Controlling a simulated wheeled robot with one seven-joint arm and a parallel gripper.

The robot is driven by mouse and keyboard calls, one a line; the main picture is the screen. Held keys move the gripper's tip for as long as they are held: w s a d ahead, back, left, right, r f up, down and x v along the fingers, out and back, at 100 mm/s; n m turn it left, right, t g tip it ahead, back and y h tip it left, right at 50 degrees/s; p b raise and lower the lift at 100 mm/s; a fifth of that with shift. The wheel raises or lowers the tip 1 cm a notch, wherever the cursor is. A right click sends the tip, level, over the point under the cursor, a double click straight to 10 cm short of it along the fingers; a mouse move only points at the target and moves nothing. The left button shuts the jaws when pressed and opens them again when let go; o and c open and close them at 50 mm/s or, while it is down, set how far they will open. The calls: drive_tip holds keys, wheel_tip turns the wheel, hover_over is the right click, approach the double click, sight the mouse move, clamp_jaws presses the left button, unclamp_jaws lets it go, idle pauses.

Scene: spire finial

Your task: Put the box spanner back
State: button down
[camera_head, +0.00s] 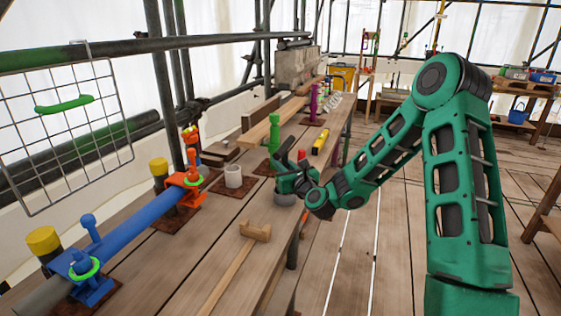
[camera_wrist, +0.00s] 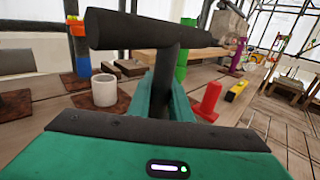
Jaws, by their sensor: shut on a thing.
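The box spanner, a dark T-shaped tool (camera_wrist: 150,30), is in my gripper (camera_wrist: 163,95). In the wrist view its thick crossbar runs across the top and its stem goes down between the green fingers, which are shut on it. In the head view the gripper (camera_head: 292,180) is above the bench's right edge, and part of the dark tool (camera_head: 282,151) sticks up from it. The stem's lower end is hidden. A white open-topped cup (camera_head: 233,176) on a brown plate stands left of the gripper; it also shows in the wrist view (camera_wrist: 104,90).
A wooden mallet (camera_head: 255,231) lies on the bench in front. A blue bar with orange clamps (camera_head: 130,222) runs along the left. A green post (camera_head: 274,133), a red piece (camera_wrist: 209,101) and a yellow level (camera_head: 320,143) stand or lie beyond. A wire grid (camera_head: 65,135) hangs at left.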

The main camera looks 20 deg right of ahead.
drive_tip(key=shift+f, duration=1.75)
drive_tip(key=c, duration=0.9)
unclamp_jaws()
drive_tip(key=shift+f, duration=0.15)
drive_tip(key=shift+f, duration=0.3)
drive_tip(key=shift+f, duration=0.2)
